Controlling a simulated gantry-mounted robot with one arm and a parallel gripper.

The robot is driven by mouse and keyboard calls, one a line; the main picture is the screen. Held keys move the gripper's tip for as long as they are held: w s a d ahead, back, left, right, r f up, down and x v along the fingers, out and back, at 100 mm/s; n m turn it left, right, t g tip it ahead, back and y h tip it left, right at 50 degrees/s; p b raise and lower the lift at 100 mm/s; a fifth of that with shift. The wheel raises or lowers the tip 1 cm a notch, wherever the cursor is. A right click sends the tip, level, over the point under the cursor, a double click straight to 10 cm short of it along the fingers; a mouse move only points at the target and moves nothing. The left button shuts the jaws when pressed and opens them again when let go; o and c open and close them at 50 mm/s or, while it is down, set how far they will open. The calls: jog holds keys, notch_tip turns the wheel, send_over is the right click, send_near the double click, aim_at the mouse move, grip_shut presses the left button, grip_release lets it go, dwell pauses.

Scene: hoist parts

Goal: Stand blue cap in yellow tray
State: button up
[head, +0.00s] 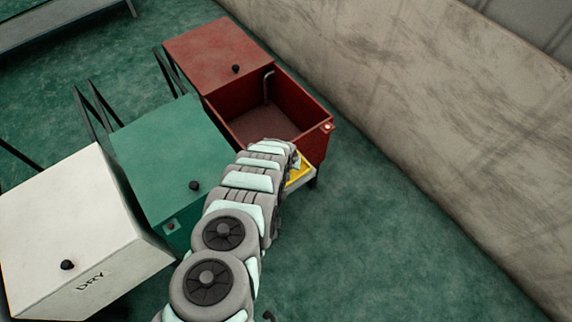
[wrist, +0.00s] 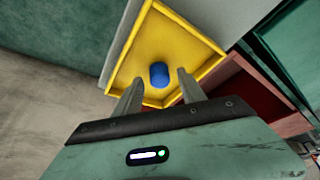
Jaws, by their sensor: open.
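The blue cap (wrist: 159,75) is inside the yellow tray (wrist: 197,34) in the wrist view, a short rounded cylinder on the tray floor. Whether it stands fully upright is hard to tell. My gripper (wrist: 157,78) is open, its two fingers apart near the tray's near rim, with the cap showing between and beyond the fingertips. I cannot tell whether either finger touches the cap. In the head view, my arm hides most of the yellow tray (head: 299,172); only a corner shows beside the red box, and the cap and fingers are hidden.
A red box (head: 322,137) with an open compartment stands next to the tray. A closed green box (head: 165,150) and a white box (head: 60,220) marked DRY stand to its left. A concrete wall (head: 420,110) runs along the right, with clear green floor (head: 400,240) before it.

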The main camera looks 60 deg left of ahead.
jog(key=shift+v, duration=1.45)
jog(key=p+v, duration=0.8)
jog(key=v, duration=0.1)
jog(key=shift+p, duration=0.4)
